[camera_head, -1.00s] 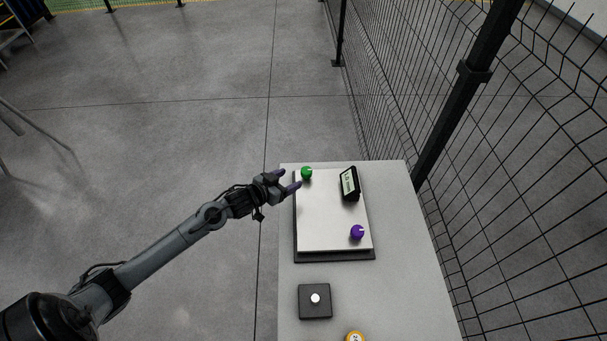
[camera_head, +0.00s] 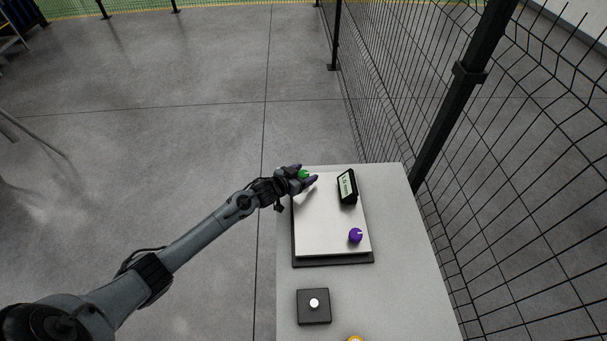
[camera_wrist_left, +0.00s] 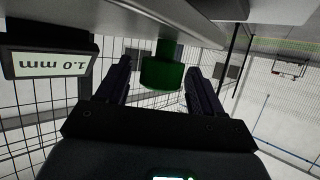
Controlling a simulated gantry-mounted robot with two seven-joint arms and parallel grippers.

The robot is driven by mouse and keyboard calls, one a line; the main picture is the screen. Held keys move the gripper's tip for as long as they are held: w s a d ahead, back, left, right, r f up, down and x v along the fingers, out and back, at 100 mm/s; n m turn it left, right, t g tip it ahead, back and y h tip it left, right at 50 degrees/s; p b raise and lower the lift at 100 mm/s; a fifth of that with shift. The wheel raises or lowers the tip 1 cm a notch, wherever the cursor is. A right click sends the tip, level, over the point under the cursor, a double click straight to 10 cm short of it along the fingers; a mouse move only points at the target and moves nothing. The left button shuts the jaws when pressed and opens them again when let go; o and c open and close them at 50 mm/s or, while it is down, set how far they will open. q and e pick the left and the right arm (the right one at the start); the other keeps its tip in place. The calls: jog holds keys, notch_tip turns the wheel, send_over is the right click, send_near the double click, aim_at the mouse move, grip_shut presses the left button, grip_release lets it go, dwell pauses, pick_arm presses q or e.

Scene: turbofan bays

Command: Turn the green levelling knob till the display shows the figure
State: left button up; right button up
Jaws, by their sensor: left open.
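The green levelling knob (camera_head: 304,174) stands at the far left corner of a white plate (camera_head: 325,228) on the table. In the left wrist view the green knob (camera_wrist_left: 162,70) is between the two fingers, with a gap on each side. My left gripper (camera_head: 306,174) is open, its fingers on either side of the knob. The display (camera_head: 347,187) stands at the plate's far right; in the left wrist view the display (camera_wrist_left: 48,63) appears upside down and reads 1.0 mm. My right gripper is not in view.
A purple knob (camera_head: 355,236) stands near the plate's front right. A dark box with a pale button (camera_head: 314,303) and a partly cut-off yellow round thing (camera_head: 355,339) are nearer on the table (camera_head: 405,270). A wire fence (camera_head: 390,100) runs along the right.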

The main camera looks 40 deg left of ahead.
pick_arm(q)
jog(key=c, duration=1)
jog(key=shift+o, duration=0.2)
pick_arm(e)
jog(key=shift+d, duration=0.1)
pick_arm(q)
jog(key=shift+m+h, duration=0.3)
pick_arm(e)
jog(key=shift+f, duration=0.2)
pick_arm(q)
jog(key=shift+m+h+b, duration=0.4)
jog(key=shift+m+h, duration=0.1)
jog(key=shift+h, duration=0.1)
jog(key=shift+f+m+h+b, duration=0.1)
jog(key=shift+m+h+b, duration=0.5)
jog(key=shift+m+h, duration=0.15)
jog(key=m+g+h+b, duration=0.1)
jog(key=m+h+b, duration=0.1)
jog(key=b, duration=0.1)
jog(key=shift+g+h, duration=0.25)
jog(key=shift+g, duration=0.05)
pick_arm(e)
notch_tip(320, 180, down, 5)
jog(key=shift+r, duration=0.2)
pick_arm(q)
jog(key=shift+m+h+b, duration=0.4)
jog(key=shift+m, duration=0.05)
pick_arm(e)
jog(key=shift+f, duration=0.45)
